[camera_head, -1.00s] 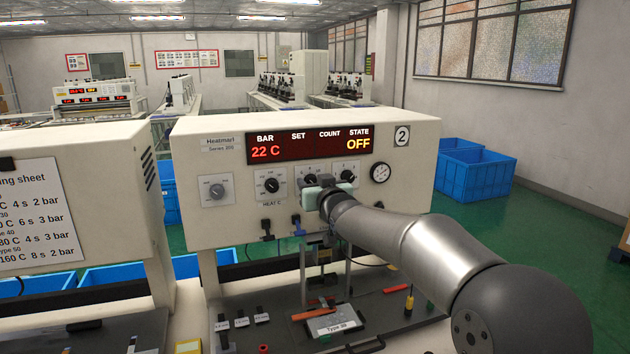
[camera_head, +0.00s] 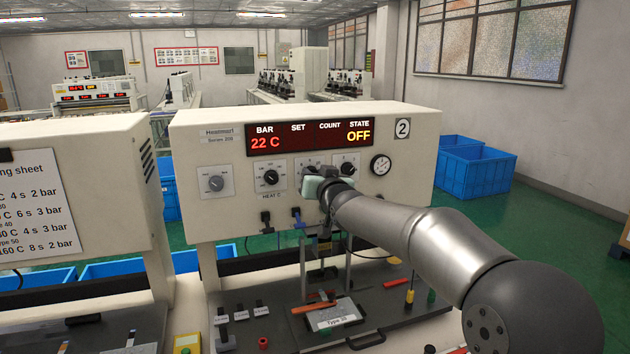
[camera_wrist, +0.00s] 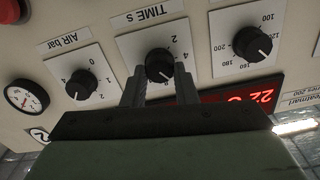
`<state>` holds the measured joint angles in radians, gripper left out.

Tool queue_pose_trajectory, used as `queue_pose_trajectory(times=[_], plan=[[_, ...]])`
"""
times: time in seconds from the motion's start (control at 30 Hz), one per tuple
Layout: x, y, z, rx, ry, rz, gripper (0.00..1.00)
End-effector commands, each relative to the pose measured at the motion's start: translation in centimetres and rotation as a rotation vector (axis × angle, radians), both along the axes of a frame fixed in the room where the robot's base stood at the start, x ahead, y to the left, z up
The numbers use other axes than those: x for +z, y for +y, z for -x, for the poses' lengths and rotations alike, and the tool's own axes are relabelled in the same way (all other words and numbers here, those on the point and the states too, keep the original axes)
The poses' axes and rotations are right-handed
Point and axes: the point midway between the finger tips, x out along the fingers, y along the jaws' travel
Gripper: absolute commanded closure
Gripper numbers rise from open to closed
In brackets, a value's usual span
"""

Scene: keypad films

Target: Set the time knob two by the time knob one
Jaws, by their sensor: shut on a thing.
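Time knob two (camera_wrist: 158,65) is the black round knob on the white dial plate marked TIME s, seen upside down in the wrist view. Its pale pointer line is toward the lower right of the knob. My gripper (camera_wrist: 160,85) is shut on this knob, one finger on each side. In the head view my gripper (camera_head: 315,184) is at the front panel of machine two (camera_head: 225,220) and hides most of that knob. I cannot make out time knob one in either view.
The AIR bar knob (camera_wrist: 81,84) and the HEAT C knob (camera_wrist: 252,43) are close on either side. A display (camera_head: 309,138) reads 22 C and OFF. A round gauge (camera_head: 380,164) is at the right. A hanging sheet (camera_head: 38,208) is on the left machine.

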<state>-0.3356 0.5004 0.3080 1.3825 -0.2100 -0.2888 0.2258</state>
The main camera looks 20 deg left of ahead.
Motion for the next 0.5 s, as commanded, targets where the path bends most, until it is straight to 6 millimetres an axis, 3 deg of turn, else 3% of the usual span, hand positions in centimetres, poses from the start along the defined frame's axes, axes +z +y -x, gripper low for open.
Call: queue_pose_trajectory(times=[0.5], plan=[[-0.37,-0.2,-0.14,-0.001,0.259,-0.332,0.97]])
